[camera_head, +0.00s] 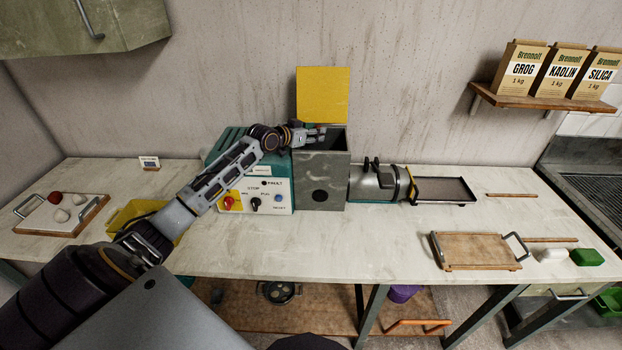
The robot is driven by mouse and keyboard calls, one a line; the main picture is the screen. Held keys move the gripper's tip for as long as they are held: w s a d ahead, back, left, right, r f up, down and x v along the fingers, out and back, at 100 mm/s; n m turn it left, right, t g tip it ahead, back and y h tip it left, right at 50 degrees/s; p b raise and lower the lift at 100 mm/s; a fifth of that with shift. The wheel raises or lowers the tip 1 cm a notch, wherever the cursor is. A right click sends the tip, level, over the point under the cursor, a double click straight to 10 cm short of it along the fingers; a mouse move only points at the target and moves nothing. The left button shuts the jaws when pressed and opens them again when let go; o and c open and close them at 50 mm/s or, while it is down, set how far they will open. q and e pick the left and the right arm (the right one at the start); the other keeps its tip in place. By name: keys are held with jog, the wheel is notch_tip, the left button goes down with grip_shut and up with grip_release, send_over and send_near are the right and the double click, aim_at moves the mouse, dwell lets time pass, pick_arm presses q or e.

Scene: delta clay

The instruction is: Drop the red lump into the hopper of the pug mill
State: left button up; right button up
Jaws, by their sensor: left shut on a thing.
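The pug mill (274,188) stands on the bench, with a grey hopper (322,170) at its right part. The hopper's yellow lid (323,95) stands raised behind the open top. My left gripper (318,133) is at the hopper's mouth, reaching in from the left. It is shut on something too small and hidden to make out. My right gripper is not in view.
A yellow container (125,215) stands left of the mill, partly behind my arm. The metal barrel (372,184) and a dark tray (442,190) lie to the right. A wooden board with handles (480,251) is at the front right. The bench's front middle is clear.

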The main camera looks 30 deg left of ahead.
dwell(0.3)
pick_arm(q)
jog(key=o, duration=1.2)
jog(key=shift+s, duration=0.1)
jog(key=shift+s, duration=0.1)
jog(key=shift+v, duration=5.75)
jog(key=shift+s, duration=0.1)
